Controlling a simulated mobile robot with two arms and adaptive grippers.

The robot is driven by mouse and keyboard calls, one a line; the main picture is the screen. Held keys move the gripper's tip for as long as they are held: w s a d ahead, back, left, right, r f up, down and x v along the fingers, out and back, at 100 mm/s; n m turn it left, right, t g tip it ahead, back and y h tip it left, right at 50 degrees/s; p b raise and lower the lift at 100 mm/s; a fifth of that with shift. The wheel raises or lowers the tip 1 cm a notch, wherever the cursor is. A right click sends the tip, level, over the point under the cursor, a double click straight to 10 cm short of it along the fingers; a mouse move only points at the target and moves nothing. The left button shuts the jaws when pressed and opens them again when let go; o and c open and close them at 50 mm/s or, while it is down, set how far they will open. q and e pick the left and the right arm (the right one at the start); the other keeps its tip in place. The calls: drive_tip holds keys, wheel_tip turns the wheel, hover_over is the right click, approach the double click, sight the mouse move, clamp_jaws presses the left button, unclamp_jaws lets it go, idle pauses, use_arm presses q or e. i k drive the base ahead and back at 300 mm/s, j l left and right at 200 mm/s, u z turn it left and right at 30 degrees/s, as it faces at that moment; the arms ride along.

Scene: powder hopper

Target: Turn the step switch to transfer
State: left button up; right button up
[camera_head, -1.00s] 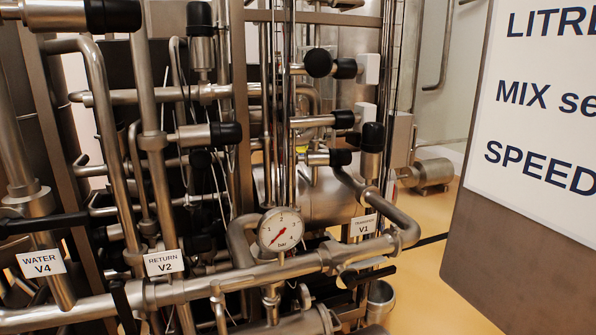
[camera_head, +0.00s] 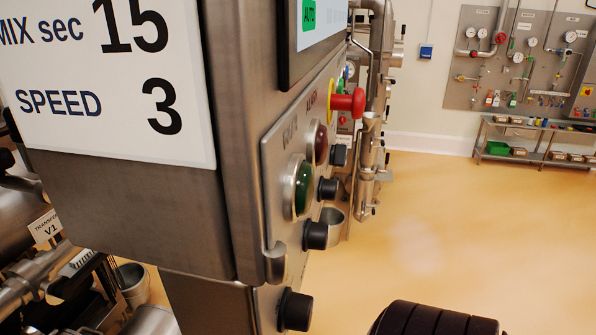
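The control panel (camera_head: 275,165) is seen at a steep angle on the side of a steel cabinet. Several black knobs stick out of it: a small upper one (camera_head: 339,155), one below it (camera_head: 328,188), a lower one (camera_head: 316,235) and a bottom one (camera_head: 295,311). I cannot read which one is the step switch or where any knob points. A green lamp (camera_head: 303,187) and a dark red lamp (camera_head: 320,143) sit beside the knobs. Neither of my grippers can be made out in view.
A red mushroom button (camera_head: 347,102) juts from the panel. A screen (camera_head: 325,25) is above. A white sign (camera_head: 110,90) with mix and speed values covers the cabinet's left face. Yellow floor (camera_head: 440,210) lies open to the right, with a shelf (camera_head: 535,145) beyond.

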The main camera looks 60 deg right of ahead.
sight(338, 151)
drive_tip(key=l+z, duration=0.15)
drive_tip(key=z, duration=1.65)
